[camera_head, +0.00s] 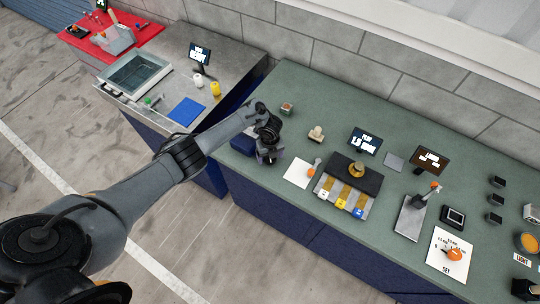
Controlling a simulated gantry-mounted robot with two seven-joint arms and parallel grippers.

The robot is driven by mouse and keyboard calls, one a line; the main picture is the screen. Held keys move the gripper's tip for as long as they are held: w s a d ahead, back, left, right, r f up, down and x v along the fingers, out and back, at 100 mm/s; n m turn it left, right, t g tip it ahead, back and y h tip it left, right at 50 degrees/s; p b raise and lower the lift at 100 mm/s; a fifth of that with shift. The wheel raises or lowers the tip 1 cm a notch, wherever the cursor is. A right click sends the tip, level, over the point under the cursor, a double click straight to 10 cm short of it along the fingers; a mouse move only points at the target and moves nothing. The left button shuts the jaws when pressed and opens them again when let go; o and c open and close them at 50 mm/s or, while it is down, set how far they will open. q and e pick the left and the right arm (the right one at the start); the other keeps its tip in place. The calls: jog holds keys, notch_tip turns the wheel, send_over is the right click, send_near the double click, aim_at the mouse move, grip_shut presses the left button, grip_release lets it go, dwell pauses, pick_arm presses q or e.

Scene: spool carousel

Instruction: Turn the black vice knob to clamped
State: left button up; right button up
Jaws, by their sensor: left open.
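My left gripper (268,156) hangs over the left end of the green bench, fingers pointing down. It is open, and I see nothing between its fingers. A dark blue block (242,143), which looks like the vice, sits directly left of the gripper near the bench's front edge. The black vice knob cannot be made out; the dark gripper and wrist cover that area. I cannot tell whether the gripper touches the vice. My right gripper is not in view.
Right of the gripper are a white sheet (295,174), a beige-topped piece (316,133) and a slotted rack (343,191). A small box (287,108) stands behind. A steel sink counter (225,74) is to the left.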

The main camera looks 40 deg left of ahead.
pick_arm(q)
jog(key=shift+r, duration=0.65)
notch_tip(320, 180, up, 10)
jog(key=p, duration=0.3)
jog(key=shift+f+p, duration=0.2)
jog(key=shift+p, duration=0.2)
jog(key=shift+f, duration=0.1)
